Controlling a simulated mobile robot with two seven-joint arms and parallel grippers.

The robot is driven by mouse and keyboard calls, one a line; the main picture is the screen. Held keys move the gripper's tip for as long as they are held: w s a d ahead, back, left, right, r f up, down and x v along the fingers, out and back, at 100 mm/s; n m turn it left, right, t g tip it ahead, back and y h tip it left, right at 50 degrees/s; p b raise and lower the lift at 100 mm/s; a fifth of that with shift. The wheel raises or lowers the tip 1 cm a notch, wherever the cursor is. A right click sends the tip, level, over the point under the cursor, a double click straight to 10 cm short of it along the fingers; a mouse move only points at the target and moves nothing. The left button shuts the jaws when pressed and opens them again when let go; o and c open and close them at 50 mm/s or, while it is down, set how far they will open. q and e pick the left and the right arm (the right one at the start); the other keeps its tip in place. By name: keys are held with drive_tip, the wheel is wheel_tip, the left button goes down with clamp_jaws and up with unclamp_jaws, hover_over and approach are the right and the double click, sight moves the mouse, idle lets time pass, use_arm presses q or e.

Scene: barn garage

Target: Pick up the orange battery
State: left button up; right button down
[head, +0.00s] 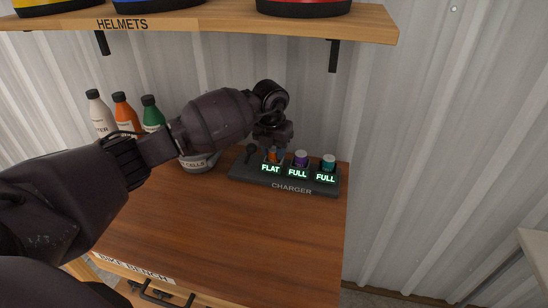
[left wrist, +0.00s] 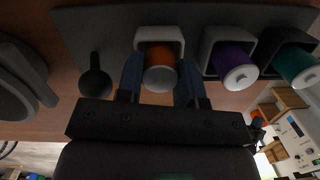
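The orange battery (head: 273,156) stands in the leftmost slot of the dark charger (head: 244,174), above a lit FLAT label. In the left wrist view the orange battery (left wrist: 160,65) shows its pale end cap toward the camera. My left gripper (head: 271,146) is over that slot. In the left wrist view its two blue-grey fingers (left wrist: 160,80) lie close against both sides of the battery, with no clear gap. The battery's lower part is hidden in the slot. My right gripper is not in view.
A purple battery (head: 301,158) and a teal battery (head: 328,162) stand in the slots to the right, labelled FULL. Several bottles (head: 124,113) and a grey container (head: 199,163) are behind my left arm. A helmet shelf (head: 230,22) hangs above. The bench front (head: 230,240) is clear.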

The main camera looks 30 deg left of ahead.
sight(274, 148)
use_arm(q)
drive_tip(key=c, duration=0.3)
wheel_tip(274, 148, up, 9)
drive_tip(key=shift+f+p, duration=0.15)
drive_tip(key=shift+p, duration=0.3)
drive_tip(key=shift+r, duration=0.7)
drive_tip(key=shift+r, duration=0.1)
